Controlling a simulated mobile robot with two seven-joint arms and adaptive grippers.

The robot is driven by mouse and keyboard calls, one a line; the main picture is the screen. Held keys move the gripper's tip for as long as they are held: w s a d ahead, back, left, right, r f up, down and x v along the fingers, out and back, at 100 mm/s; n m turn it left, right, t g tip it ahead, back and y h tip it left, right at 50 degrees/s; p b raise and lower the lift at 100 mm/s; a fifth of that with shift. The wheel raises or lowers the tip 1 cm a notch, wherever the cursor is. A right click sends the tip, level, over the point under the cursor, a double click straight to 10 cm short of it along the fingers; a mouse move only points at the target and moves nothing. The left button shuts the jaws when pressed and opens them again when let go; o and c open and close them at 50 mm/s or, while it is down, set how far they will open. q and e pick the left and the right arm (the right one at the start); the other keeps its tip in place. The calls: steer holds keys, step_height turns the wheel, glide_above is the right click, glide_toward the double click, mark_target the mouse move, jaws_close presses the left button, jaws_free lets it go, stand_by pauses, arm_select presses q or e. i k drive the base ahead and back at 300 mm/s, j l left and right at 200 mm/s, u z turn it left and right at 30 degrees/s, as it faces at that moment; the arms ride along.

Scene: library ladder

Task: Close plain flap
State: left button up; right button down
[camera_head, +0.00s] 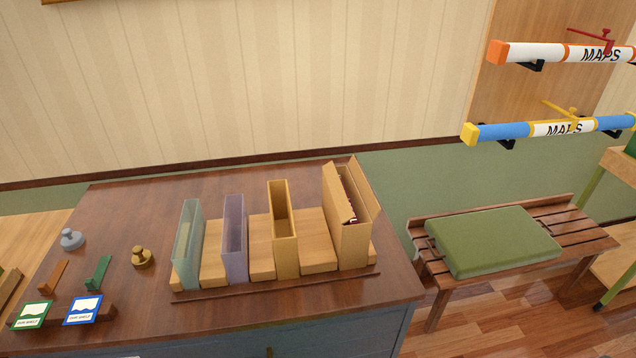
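A tall, narrow tan box (354,247) stands at the right end of a row of upright holders on the wooden cabinet top. Its top is open. One tan flap (338,192) stands up and leans on its left side. Another tan panel (365,185) stands up on its right side. Something dark red and white (349,196) shows between them inside the box. I cannot tell which panel is the plain flap. Neither of my grippers is in view.
The cabinet top (130,205) also bears a green translucent holder (187,245), a purple holder (234,240) and a yellow holder (285,252). Knobs and small signs stand at left. A bench with a green cushion (492,240) is at right, below two map tubes (555,129).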

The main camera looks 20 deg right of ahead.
mark_target(336, 189)
steer(key=i+j+z, duration=0.7)
steer(key=j, duration=0.15)
